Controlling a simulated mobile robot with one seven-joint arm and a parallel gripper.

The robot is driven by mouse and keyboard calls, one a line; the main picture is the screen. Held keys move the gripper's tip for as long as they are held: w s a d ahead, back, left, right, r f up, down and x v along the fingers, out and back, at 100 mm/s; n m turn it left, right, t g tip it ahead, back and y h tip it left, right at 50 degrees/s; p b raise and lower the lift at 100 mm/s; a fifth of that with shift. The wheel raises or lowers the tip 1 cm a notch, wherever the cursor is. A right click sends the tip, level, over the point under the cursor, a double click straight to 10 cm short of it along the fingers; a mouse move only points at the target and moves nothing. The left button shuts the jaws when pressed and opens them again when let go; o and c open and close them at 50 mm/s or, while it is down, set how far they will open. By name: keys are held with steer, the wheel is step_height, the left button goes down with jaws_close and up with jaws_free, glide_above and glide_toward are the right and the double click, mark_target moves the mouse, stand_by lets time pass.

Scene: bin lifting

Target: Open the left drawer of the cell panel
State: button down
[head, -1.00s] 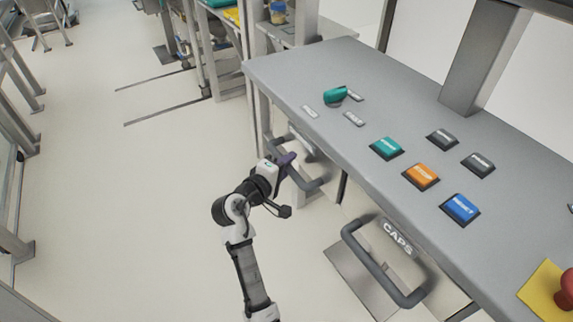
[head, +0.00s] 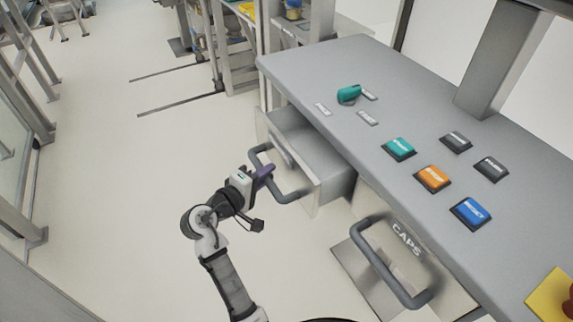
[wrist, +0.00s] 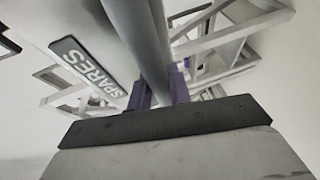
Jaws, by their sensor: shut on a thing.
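The left drawer (head: 313,160) of the cell panel (head: 345,80) stands pulled out from under the grey top, and its hollow inside shows in the head view. Its front carries a grey bar handle (head: 288,196). My gripper (head: 264,172) is shut on this handle, near its middle. In the wrist view, the purple fingers (wrist: 160,88) sit on either side of the grey bar (wrist: 140,35). A dark label reading SPARES (wrist: 88,72) shows on the drawer front there. How far the drawer runs back under the top is hidden.
The right drawer, labelled CAPS (head: 407,240), is closed, with its own bar handle (head: 375,262). On the panel top are a green knob (head: 349,94) and several coloured buttons, one blue (head: 470,212). Open floor (head: 110,200) lies to the left.

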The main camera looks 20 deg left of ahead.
steer(key=s+a, duration=0.4)
steer(key=s, duration=0.1)
steer(key=shift+s+p, duration=0.15)
steer(key=shift+p, duration=0.15)
steer(key=c, duration=1.3)
jaws_free()
steer(key=b+v, duration=0.2)
steer(key=v, duration=1.1)
steer(key=shift+s+b, duration=0.3)
steer(key=shift+s, duration=0.1)
steer(key=shift+a+r, duration=0.1)
